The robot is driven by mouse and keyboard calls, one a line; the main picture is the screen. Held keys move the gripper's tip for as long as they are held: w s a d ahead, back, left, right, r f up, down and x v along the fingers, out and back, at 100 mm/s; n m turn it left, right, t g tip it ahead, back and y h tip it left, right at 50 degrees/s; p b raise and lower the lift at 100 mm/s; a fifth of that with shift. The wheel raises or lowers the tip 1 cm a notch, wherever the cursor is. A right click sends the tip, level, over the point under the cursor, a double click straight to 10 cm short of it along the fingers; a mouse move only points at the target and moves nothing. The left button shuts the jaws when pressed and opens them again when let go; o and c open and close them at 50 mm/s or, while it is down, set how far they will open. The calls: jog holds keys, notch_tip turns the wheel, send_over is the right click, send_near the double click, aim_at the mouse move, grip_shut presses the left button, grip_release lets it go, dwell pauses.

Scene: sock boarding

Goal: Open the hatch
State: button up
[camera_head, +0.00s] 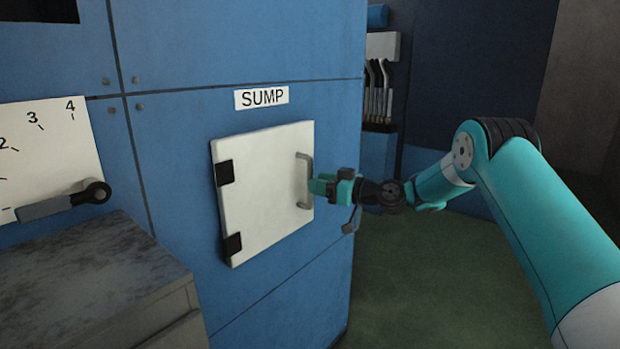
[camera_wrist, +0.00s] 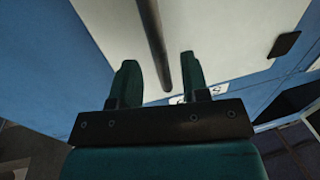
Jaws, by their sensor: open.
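The hatch (camera_head: 262,195) is a white square door on the blue cabinet, below a "SUMP" label. It appears closed, with two black hinges on its left edge. Its grey bar handle (camera_head: 304,181) stands upright near the right edge. My gripper (camera_head: 318,187) is at the handle, reaching in from the right. In the wrist view the handle (camera_wrist: 155,45) runs down between my two green fingers (camera_wrist: 158,80), which are open with gaps on both sides. I cannot tell how deep the handle sits between them.
A lever (camera_head: 65,202) on a numbered white dial plate (camera_head: 35,150) is at the left. A grey worn bench top (camera_head: 95,275) stands below it. Handled tools hang on a rack (camera_head: 378,90) behind, right of the cabinet. The green floor (camera_head: 430,290) at right looks clear.

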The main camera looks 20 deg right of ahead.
aim_at(310, 203)
jog(key=shift+x, duration=1.75)
grip_shut()
